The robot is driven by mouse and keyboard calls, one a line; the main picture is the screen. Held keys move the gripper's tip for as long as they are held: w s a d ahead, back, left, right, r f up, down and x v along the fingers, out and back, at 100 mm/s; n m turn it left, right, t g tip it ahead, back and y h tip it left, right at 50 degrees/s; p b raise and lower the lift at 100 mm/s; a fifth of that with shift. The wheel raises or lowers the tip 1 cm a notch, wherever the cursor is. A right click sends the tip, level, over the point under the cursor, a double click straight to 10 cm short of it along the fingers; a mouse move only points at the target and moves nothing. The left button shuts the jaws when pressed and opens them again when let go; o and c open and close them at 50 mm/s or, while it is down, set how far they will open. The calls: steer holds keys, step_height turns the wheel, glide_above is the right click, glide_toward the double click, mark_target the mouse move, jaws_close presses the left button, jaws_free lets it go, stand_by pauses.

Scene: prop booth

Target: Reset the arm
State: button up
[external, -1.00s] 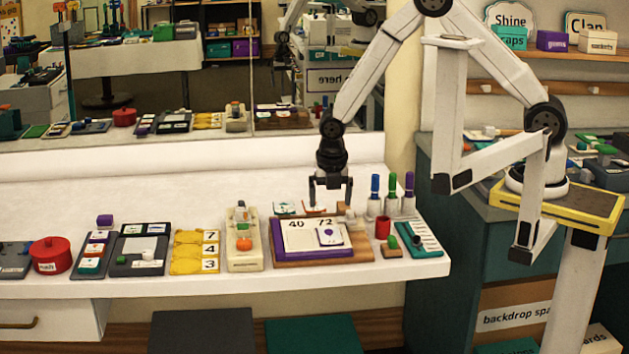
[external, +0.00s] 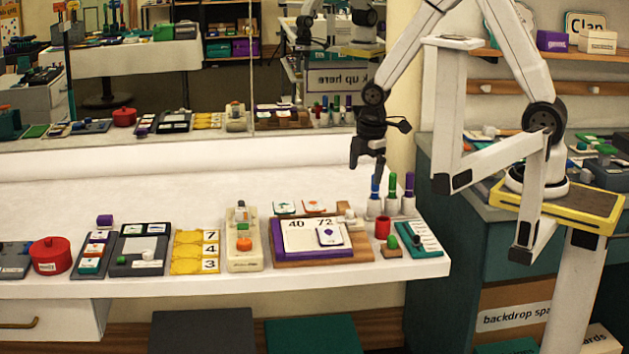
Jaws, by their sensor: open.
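My gripper (external: 368,165) hangs from my white arm (external: 410,45) in the external view. It is open and empty, above the back right part of the white table, just behind and above the blue-topped marker (external: 375,187). I cannot tell whether its fingers touch the marker. The purple board with a white card marked 40 and 72 (external: 300,234) lies to its lower left.
Green-topped (external: 392,186) and purple-topped (external: 409,185) markers stand close by on the right. A red cup (external: 383,228) and a teal checklist board (external: 420,240) are in front. A mirror (external: 200,70) stands behind the table. The table's back strip left of my gripper is clear.

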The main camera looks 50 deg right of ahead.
steer(key=s+d+r+m, duration=0.2)
steer(key=s+m, duration=0.3)
steer(key=m, duration=0.2)
steer(key=s+d+r+m+t, duration=0.1)
steer(key=s+d+r+m, duration=0.1)
steer(key=s+m, duration=0.3)
steer(key=shift+d+r+m, duration=0.15)
steer(key=shift+d+m, duration=0.6)
steer(key=shift+m, duration=0.85)
